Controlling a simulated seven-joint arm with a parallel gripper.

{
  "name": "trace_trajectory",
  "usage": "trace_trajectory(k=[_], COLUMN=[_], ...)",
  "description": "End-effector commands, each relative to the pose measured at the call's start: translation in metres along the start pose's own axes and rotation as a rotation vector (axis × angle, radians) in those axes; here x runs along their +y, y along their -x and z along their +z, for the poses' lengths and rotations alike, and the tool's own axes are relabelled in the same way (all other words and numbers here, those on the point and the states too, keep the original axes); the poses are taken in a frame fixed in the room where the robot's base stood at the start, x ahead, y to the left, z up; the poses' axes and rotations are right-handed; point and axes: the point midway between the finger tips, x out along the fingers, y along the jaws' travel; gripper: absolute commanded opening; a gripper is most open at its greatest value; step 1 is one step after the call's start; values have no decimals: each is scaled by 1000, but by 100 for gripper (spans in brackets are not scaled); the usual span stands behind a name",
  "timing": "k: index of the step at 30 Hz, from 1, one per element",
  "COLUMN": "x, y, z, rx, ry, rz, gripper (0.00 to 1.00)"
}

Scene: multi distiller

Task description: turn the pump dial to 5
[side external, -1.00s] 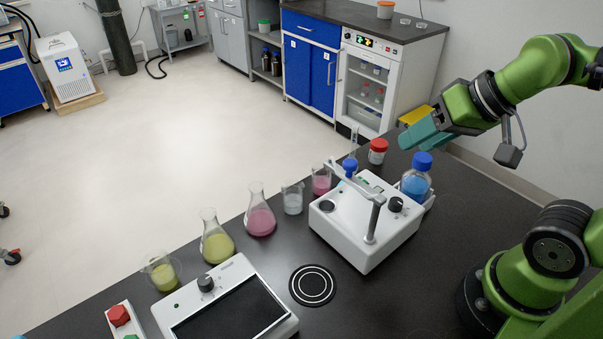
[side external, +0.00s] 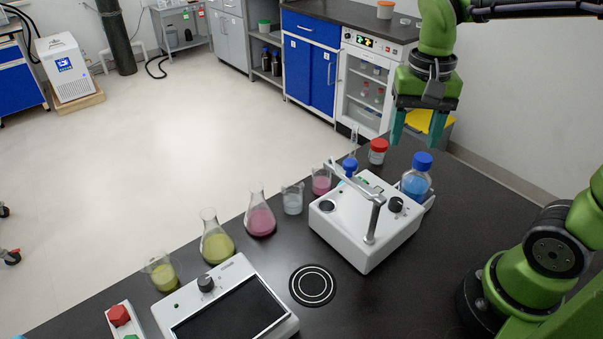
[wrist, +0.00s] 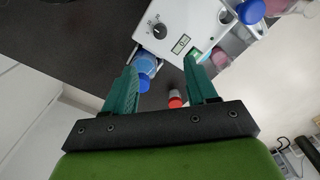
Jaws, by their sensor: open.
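The pump is a white box (side external: 340,232) right of centre on the black bench, with an arm-like rod across its top. Its black dial (side external: 395,204) is on the top near the right end. My gripper (side external: 417,138) is open and empty, fingers pointing down, above and behind the pump. It touches nothing visible. In the wrist view the dial lies beyond the gap between the fingertips (wrist: 159,66).
A blue-capped bottle of blue liquid (side external: 416,178) stands beside the dial. A red-capped jar (side external: 378,151) is behind it. Flasks and beakers line the far edge, including a pink flask (side external: 260,220). A panel with another black knob (side external: 206,283) is front left. Bench right of the pump is clear.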

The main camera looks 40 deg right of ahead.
Motion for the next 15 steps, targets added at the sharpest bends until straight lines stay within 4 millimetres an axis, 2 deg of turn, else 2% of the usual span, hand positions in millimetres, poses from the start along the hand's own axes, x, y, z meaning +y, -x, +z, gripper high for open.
trace_trajectory(k=[15], x=[0], y=[-111], z=[1], rx=[-5], ry=[3], rz=[3], gripper=[57])
